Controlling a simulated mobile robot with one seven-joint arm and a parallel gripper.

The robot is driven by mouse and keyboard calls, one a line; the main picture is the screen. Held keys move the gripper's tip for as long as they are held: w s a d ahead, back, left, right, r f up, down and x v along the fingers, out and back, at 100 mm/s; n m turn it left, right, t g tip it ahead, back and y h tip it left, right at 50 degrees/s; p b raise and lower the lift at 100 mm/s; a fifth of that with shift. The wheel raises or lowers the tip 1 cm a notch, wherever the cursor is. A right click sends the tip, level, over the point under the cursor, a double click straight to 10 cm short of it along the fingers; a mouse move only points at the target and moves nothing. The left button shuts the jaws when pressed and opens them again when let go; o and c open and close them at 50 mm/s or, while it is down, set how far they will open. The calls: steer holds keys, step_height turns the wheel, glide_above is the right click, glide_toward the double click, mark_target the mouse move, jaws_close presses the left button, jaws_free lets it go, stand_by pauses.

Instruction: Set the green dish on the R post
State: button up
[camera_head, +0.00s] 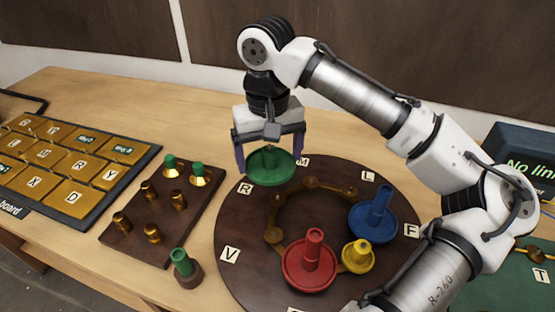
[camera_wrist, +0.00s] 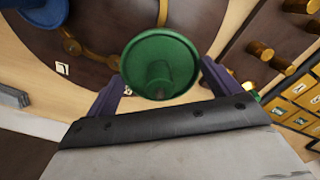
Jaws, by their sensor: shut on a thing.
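The green dish (camera_head: 270,168), with a short stem in its middle, is held about level between the two purple fingers of my gripper (camera_head: 268,158). It hangs over the back left edge of the dark round board. In the wrist view the green dish (camera_wrist: 160,62) fills the space between the fingers of my gripper (camera_wrist: 160,85). The R label (camera_head: 246,189) lies on the board just in front and left of the dish. A bronze ring (camera_head: 275,214) with small posts lies on the board; which post belongs to R is not clear, and the dish may hide part of it.
On the round board (camera_head: 236,225) stand a red dish (camera_head: 308,266), a blue dish (camera_head: 372,222) and a small yellow piece (camera_head: 357,256). A lettered keyboard (camera_head: 75,165) is further left.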

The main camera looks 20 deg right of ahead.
mark_target(278, 195)
steer(key=shift+s+d+f+n, duration=0.3)
steer(key=shift+d+f+n, duration=0.25)
steer(key=shift+f+n, duration=0.05)
steer(key=shift+s+d+f, duration=0.1)
steer(key=shift+d+f, duration=0.05)
steer(key=shift+f, duration=0.15)
step_height(278, 195, down, 6)
steer(key=b, duration=0.7)
steer(key=shift+f, duration=0.2)
steer(key=shift+f, duration=0.65)
steer(key=o, duration=0.8)
steer(key=shift+r, duration=0.1)
step_height(278, 195, up, 14)
steer(key=shift+f, duration=0.1)
steer(key=shift+f, duration=0.1)
